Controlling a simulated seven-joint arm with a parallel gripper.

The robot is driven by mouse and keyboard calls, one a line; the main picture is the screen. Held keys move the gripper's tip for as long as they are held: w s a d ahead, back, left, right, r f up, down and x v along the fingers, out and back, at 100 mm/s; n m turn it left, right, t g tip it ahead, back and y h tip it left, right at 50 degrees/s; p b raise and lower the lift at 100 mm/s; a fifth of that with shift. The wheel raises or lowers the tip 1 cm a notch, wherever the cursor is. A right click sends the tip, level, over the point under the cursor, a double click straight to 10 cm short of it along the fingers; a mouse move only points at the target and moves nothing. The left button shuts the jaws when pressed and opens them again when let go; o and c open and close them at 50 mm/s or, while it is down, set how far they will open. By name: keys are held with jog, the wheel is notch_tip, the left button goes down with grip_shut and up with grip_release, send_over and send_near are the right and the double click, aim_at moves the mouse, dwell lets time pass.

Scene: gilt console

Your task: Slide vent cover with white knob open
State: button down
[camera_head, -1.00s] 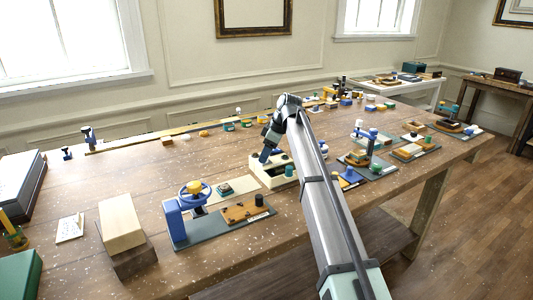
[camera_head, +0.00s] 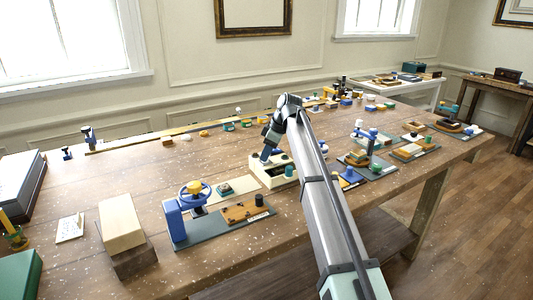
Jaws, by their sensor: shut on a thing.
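A cream box-like fixture (camera_head: 262,179) stands on the long wooden table near the middle of the view. It has an open-looking top with dark green round parts (camera_head: 289,171) at its right side. My gripper (camera_head: 266,157) reaches down at its back left part, with its fingertips at the box. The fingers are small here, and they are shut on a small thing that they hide. I cannot make out the white knob or the vent cover's edge apart from the fingers. How far the cover stands open cannot be told.
A grey board with a blue handwheel (camera_head: 196,192) lies at front left of the box. Boards with small fixtures (camera_head: 368,165) stand to the right, beyond my arm. A pale wooden block (camera_head: 121,223) is at left. Bare table (camera_head: 150,175) lies left of the box.

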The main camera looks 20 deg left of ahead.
aim_at(272, 159)
jog(key=shift+w+d, duration=1.55)
jog(key=shift+w, duration=0.05)
jog(key=c, duration=0.9)
grip_release()
jog(key=shift+c, duration=0.2)
jog(key=shift+r, duration=0.15)
jog(key=v, duration=1.3)
jog(key=shift+d+r, duration=0.2)
